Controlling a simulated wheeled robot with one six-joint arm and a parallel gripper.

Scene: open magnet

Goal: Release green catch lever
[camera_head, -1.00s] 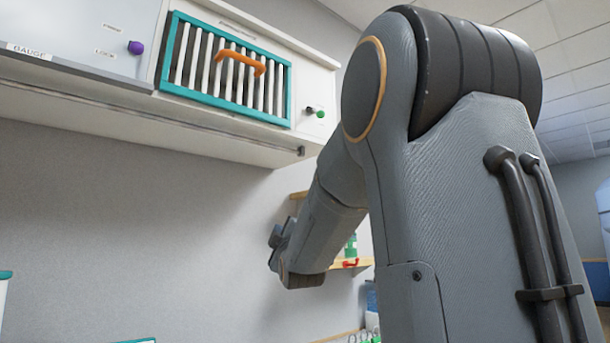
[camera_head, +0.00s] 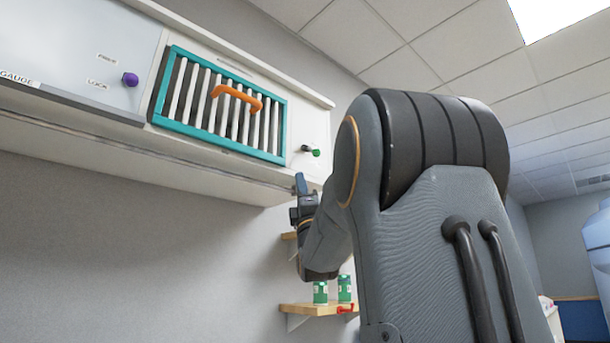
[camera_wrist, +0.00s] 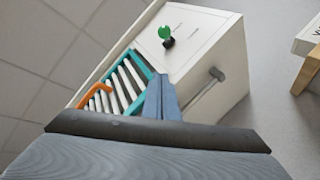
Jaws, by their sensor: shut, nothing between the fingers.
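The green catch lever (camera_head: 315,152) is a small green knob on a dark stem at the right end of the white wall cabinet front (camera_head: 310,120). It also shows in the wrist view (camera_wrist: 165,33), upper middle, standing out from the white panel. My gripper (camera_head: 300,184) is just below the cabinet's lower edge, below and slightly left of the lever, apart from it. In the wrist view its blue-grey fingers (camera_wrist: 161,98) are together and empty, in front of the teal-framed grille (camera_wrist: 128,85). The grille, with white bars and an orange handle (camera_head: 237,95), is left of the lever.
A purple knob (camera_head: 130,79) sits on the left cabinet panel. A wooden shelf (camera_head: 310,309) with green-labelled containers (camera_head: 320,292) and a red handle (camera_head: 345,309) is below.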

